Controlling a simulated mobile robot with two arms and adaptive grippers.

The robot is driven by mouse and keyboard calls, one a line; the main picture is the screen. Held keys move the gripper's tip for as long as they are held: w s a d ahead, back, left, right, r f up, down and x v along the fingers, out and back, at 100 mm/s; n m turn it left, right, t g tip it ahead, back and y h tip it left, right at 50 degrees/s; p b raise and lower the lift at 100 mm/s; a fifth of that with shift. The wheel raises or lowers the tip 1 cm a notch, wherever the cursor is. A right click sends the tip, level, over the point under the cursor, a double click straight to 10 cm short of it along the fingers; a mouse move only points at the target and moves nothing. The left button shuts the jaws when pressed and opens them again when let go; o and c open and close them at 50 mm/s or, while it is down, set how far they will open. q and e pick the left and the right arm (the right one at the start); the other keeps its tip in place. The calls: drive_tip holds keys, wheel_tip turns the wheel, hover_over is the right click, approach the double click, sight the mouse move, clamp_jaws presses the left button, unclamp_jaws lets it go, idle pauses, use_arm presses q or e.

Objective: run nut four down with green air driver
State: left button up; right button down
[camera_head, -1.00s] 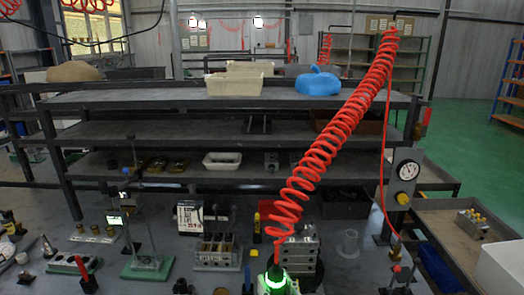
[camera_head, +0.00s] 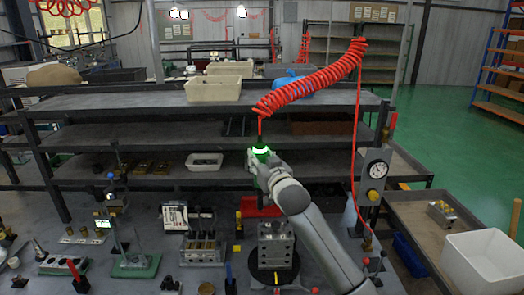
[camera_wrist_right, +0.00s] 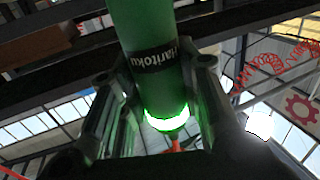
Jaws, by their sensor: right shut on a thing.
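My right gripper (camera_head: 258,168) is shut on the green air driver (camera_head: 262,151), raised in front of the shelf rack and above the bench. A bright green ring glows at the driver's end. In the right wrist view, my right gripper (camera_wrist_right: 155,105) has its fingers on both sides of the green driver body (camera_wrist_right: 150,25). The red coiled hose (camera_head: 310,93) runs from the driver up to a post at the right. A steel valve block (camera_head: 275,240) stands on a round black base below the driver, apart from it. Its nuts are too small to tell apart. My left gripper is not in view.
A second block (camera_head: 203,248) with open bores stands left of the valve block. A red bin (camera_head: 260,207) lies behind. A pressure gauge (camera_head: 377,170) stands at right, near a white bin (camera_head: 485,260). Shelves (camera_head: 200,130) close off the back.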

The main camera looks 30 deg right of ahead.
drive_tip(key=shift+w+d+r, duration=0.2)
drive_tip(key=shift+d+r, duration=0.25)
drive_tip(key=shift+r, duration=0.25)
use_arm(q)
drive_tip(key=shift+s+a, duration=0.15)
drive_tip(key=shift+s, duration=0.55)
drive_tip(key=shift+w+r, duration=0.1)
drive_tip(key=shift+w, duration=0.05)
use_arm(e)
drive_tip(key=shift+p, duration=0.3)
drive_tip(key=shift+s+f+b, duration=0.1)
drive_tip(key=shift+f+b, duration=0.5)
drive_tip(key=shift+f, duration=0.15)
drive_tip(key=shift+f+b, duration=0.95)
drive_tip(key=shift+f, duration=0.7)
use_arm(q)
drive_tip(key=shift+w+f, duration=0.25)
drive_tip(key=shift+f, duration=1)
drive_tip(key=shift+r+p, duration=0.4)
drive_tip(key=shift+p, duration=0.05)
use_arm(e)
drive_tip(key=shift+a, duration=0.1)
